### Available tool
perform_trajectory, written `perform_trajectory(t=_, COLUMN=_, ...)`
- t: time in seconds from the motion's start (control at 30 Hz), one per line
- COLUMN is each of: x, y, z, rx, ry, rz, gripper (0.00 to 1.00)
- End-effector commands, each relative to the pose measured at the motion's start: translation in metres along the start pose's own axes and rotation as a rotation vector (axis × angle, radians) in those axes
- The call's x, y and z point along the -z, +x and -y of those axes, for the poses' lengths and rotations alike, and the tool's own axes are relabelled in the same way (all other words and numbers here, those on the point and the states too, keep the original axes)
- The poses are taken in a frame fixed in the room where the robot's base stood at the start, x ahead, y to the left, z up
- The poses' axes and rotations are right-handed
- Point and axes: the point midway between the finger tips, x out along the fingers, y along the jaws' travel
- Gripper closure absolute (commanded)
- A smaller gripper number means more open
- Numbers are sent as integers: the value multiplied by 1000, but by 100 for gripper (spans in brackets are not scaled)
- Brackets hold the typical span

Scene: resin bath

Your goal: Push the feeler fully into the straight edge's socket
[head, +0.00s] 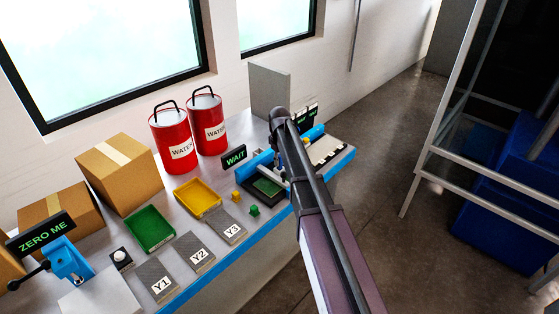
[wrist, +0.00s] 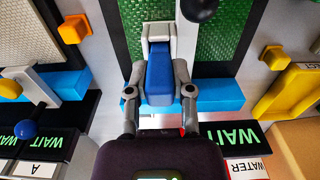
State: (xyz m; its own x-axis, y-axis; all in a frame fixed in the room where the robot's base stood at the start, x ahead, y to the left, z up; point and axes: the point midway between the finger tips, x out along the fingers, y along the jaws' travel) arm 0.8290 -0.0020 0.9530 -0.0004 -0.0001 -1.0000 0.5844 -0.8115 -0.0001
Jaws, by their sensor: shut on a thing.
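My gripper (wrist: 158,76) is shut on a blue block (wrist: 159,82), which I take to be the feeler; one finger lies on each side of it. At its far end is a pale grey piece (wrist: 158,32) with a slot-like top, perhaps the socket. The block's end meets this piece, but I cannot tell how deep it sits. I cannot tell which part is the straight edge. In the head view my arm hides the gripper and the block.
A black ball knob (wrist: 200,8) on a pale post stands close beyond the gripper. On the bench are a WAIT sign (head: 235,158), a yellow tray (head: 198,195), a green tray (head: 150,229) and red WATER cans (head: 170,135).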

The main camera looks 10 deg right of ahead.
Motion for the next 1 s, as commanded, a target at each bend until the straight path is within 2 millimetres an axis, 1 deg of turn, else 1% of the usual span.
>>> perform_trajectory(t=0.37, x=0, y=5, z=0, rx=0, ry=0, rz=0, gripper=100)
perform_trajectory(t=0.4, x=0, y=4, z=0, rx=0, ry=0, rz=0, gripper=64)
perform_trajectory(t=0.47, x=0, y=4, z=0, rx=0, ry=0, rz=0, gripper=46)
perform_trajectory(t=0.5, x=0, y=4, z=0, rx=0, ry=0, rz=0, gripper=34)
perform_trajectory(t=0.53, x=0, y=4, z=0, rx=0, ry=0, rz=0, gripper=30)
perform_trajectory(t=1.0, x=0, y=2, z=0, rx=0, ry=0, rz=0, gripper=30)
